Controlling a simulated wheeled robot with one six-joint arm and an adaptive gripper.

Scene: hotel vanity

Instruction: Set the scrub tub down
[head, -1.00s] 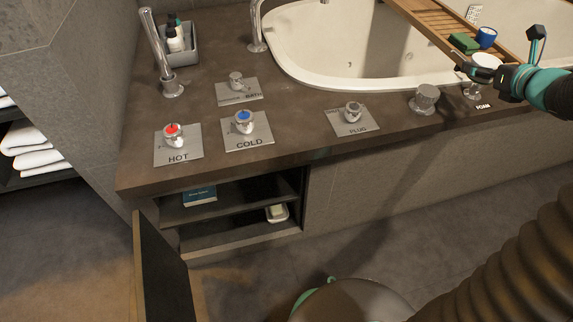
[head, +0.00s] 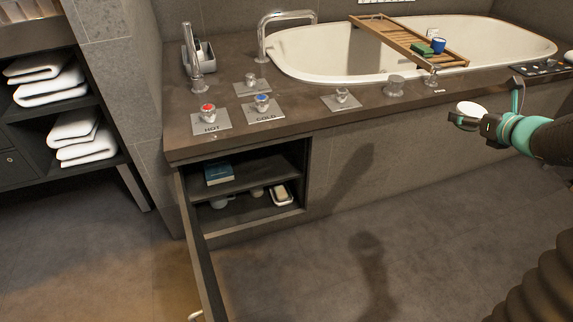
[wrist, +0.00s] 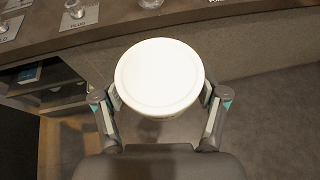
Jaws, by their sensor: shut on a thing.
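The scrub tub (wrist: 158,78) is a round white tub with a flat lid. In the wrist view it sits between the two fingers of my gripper (wrist: 160,100), which is shut on its sides. In the head view the tub (head: 470,109) is at the right, held by my gripper (head: 468,118) in the air in front of the bath's stone surround. It looks level and appears apart from any surface. The far side of the tub is hidden in the wrist view.
The vanity top (head: 300,121) carries HOT (head: 208,116), COLD and PLUG controls. An open cupboard below holds a blue book (head: 218,173) and a soap dish (head: 282,195). Its open door (head: 200,245) juts forward. A wooden bath tray (head: 395,38) spans the tub. The floor ahead is clear.

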